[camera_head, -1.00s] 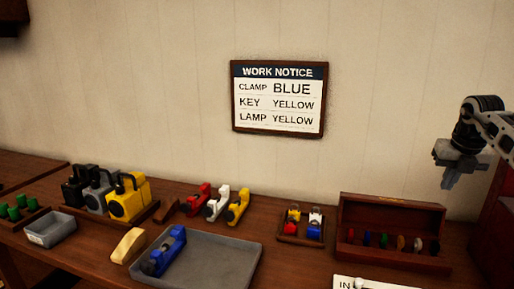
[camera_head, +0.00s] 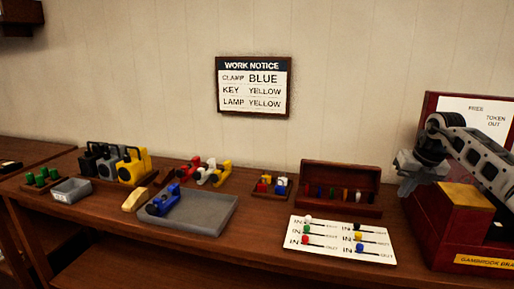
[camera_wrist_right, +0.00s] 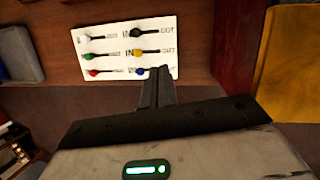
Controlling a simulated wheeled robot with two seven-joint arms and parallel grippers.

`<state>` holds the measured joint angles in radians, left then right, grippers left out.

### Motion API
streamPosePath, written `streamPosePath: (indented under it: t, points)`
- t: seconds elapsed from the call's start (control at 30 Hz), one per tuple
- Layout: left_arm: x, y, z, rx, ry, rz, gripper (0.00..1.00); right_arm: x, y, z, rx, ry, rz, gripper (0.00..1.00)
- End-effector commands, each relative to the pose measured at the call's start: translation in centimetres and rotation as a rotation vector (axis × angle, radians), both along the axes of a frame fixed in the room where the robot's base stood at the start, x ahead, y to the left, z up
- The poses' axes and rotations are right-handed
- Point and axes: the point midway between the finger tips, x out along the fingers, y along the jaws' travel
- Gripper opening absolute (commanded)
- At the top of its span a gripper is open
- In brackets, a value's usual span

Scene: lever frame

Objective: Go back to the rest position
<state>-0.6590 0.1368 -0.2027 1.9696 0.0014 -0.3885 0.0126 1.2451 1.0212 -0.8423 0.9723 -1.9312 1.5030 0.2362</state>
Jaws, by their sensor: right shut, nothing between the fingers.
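My right gripper (camera_head: 408,188) is raised at the right of the head view, in front of the dark red cabinet (camera_head: 425,215). Its fingers are shut with nothing between them. In the right wrist view the closed fingers (camera_wrist_right: 158,85) point toward the white lever board (camera_wrist_right: 105,38), which lies below and beyond them. The lever board also shows in the head view (camera_head: 340,251), with several coloured knobs marked IN and OUT. My left gripper is not in either view.
The grey tray (camera_head: 205,225) holds a blue clamp (camera_head: 163,200). Red, white and yellow clamps (camera_head: 203,172) stand behind it. Black, grey and yellow lamps (camera_head: 118,165) stand at the left. An open wooden key box (camera_head: 340,207) sits behind the board. The WORK NOTICE (camera_head: 253,87) hangs on the wall.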

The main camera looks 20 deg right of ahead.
Motion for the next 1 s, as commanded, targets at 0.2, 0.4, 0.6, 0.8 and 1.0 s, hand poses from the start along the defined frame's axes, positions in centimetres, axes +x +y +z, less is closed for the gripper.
streamPosePath:
  t: [0.2, 0.4, 0.6, 0.8, 1.0]
  points:
    - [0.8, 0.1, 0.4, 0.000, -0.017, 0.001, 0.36, 2.4, 6.7, -3.9, 0.127, -0.065, 0.126, 0.00]
    - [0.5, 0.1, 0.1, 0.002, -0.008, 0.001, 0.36, 3.7, 17.7, -9.1, 0.384, -0.159, 0.259, 0.00]
    - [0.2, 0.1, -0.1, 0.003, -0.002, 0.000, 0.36, 1.2, 32.3, -13.5, 0.866, -0.281, 0.250, 0.00]
    - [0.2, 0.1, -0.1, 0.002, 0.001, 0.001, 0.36, -3.8, 41.1, -15.1, 1.433, -0.358, -0.175, 0.00]
    - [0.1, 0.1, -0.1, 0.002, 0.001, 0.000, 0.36, -9.8, 40.5, -19.9, 1.724, -0.295, -0.952, 0.00]
